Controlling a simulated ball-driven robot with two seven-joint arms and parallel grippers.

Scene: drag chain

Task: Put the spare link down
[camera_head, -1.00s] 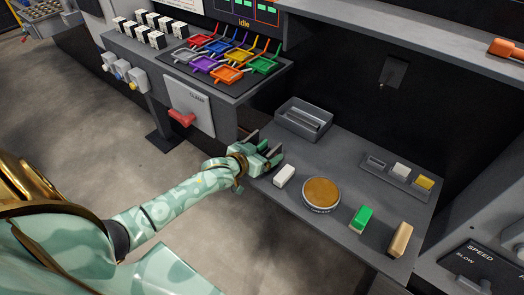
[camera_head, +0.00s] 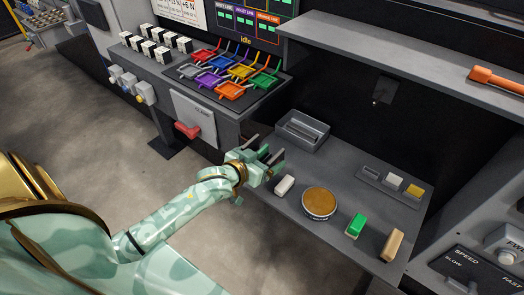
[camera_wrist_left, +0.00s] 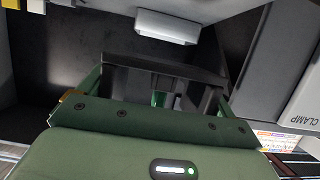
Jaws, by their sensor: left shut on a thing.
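My left gripper (camera_head: 264,157) is over the left edge of the grey worktop (camera_head: 335,240), between the grey bin and the white block. It is shut on a dark piece, mostly hidden between its fingers. In the left wrist view the dark piece (camera_wrist_left: 165,70) spans the space ahead of the green gripper body. It looks like a dark chain link, but its full shape is unclear. I cannot tell whether it touches the worktop. My right gripper is in neither view.
A grey open bin (camera_head: 303,130) stands behind the gripper. A white block (camera_head: 285,185), a round brown-topped tin (camera_head: 319,203), a green block (camera_head: 355,224) and a tan block (camera_head: 392,245) lie on the worktop. A clamp panel with a red handle (camera_head: 188,130) is at left.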

